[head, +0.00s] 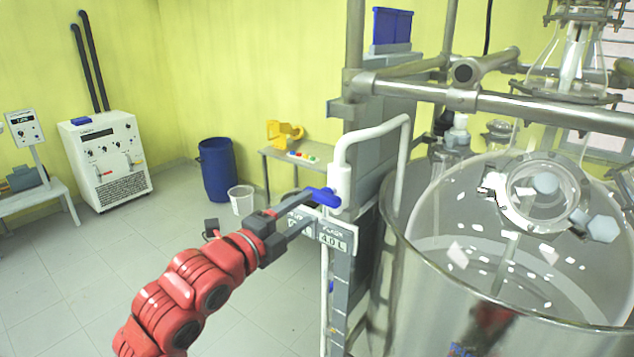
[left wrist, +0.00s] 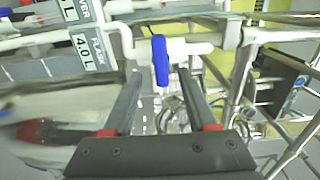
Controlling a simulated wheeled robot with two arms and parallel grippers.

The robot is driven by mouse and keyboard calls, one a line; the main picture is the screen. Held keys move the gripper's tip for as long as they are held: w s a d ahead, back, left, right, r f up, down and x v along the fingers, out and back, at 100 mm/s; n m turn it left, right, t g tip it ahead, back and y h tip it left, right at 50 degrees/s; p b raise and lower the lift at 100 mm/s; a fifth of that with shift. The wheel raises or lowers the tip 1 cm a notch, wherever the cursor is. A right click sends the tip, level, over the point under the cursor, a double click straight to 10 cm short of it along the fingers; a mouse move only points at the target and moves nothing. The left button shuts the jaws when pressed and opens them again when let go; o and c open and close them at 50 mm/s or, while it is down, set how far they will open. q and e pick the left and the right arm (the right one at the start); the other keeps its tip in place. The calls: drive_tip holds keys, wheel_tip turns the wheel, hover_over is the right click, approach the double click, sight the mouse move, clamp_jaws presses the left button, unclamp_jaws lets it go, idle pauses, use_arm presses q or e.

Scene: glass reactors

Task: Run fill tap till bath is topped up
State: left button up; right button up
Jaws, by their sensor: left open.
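The fill tap is a white pipe (head: 342,165) with a blue lever handle (head: 326,197), mounted on the frame left of the bath. The bath (head: 470,292) is a large steel vessel with a glass reactor inside and white floating pieces on its surface. My left gripper (head: 299,212) is at the blue handle. In the left wrist view the blue handle (left wrist: 160,60) stands just beyond and between the tips of my open left gripper (left wrist: 161,75). I cannot tell whether a finger touches it. The outlet of the pipe is hidden behind the bath rim. My right gripper is not in view.
Labels reading 4.0 L (head: 336,238) hang below the tap. Steel tubes (head: 500,104) cross above the bath. A white control unit (head: 107,160), a blue drum (head: 216,170) and a small bucket (head: 241,200) stand on the left. The floor between is clear.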

sight(318, 200)
use_arm(q)
drive_tip(key=p+x, duration=0.1)
drive_tip(key=x, duration=0.3)
drive_tip(key=shift+w+r, duration=0.1)
drive_tip(key=shift+r, duration=0.05)
drive_tip(key=shift+w+d+p, duration=0.25)
drive_tip(key=shift+w+p, duration=0.1)
drive_tip(key=shift+w, duration=0.05)
clamp_jaws()
